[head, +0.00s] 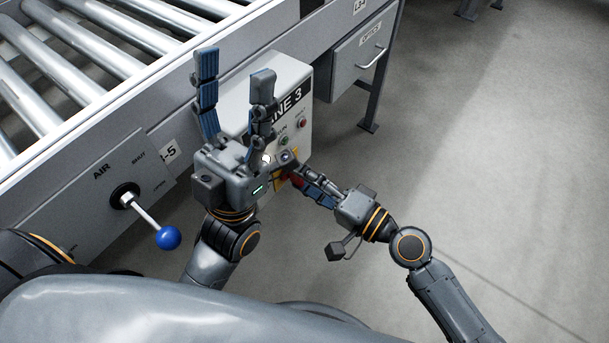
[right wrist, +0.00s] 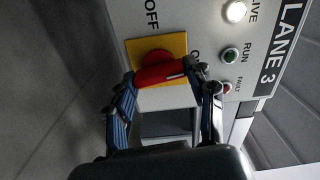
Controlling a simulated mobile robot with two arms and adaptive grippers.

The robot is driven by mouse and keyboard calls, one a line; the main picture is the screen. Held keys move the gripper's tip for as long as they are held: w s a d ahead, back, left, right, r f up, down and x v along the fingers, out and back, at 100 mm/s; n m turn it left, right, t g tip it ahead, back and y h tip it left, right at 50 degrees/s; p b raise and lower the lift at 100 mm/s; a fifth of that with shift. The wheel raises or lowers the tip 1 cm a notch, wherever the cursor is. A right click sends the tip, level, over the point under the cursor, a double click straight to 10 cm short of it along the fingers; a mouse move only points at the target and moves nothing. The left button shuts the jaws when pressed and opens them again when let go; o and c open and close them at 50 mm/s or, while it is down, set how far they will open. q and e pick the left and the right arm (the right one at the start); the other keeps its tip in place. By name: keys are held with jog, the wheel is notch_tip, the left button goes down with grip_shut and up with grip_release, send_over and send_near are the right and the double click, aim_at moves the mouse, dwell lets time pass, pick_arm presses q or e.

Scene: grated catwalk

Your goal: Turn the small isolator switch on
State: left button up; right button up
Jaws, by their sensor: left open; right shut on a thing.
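The isolator switch has a red handle (right wrist: 160,74) on a yellow plate (right wrist: 176,44), on the front of a light grey LANE 3 box (head: 297,77). In the right wrist view, OFF is printed beside the plate, and another label is partly hidden by a finger. My right gripper (right wrist: 160,88) is shut on the red handle, with a finger at each end. In the head view this gripper (head: 291,174) reaches the lower part of the box, and the handle is mostly hidden. My left gripper (head: 235,80) is open and empty, fingers upward, in front of the box.
A lit white LIVE lamp (right wrist: 236,11), a green RUN lamp (right wrist: 230,55) and a red FAULT lamp (right wrist: 227,88) sit on the box. An AIR lever with a blue ball (head: 168,237) sticks out at left. A roller conveyor (head: 75,75) stands behind. The floor at right is clear.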

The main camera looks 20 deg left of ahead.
jog(key=shift+w+r, duration=0.1)
dwell(0.5)
jog(key=o, duration=1.2)
jog(key=shift+c, duration=0.2)
jog(key=v, duration=1.2)
